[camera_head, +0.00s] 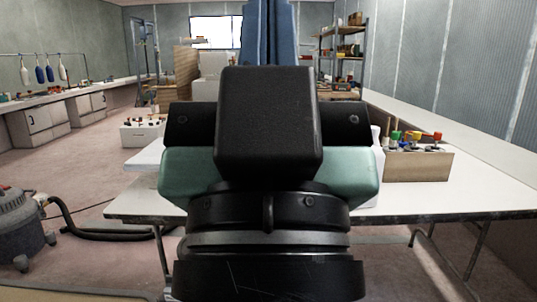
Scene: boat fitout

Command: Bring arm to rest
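My gripper (268,125) is at the centre of the head view, seen from behind at close range as a black block with dark and green parts at its sides. A black round wrist part with a grey ring sits below it.
A wooden box (418,165) with colourful-handled tools stands on the table's right. A grey vacuum (20,230) with a black hose (85,234) lies on the floor at left. A white crate (143,133) of bottles stands behind. Floor at left is partly open.

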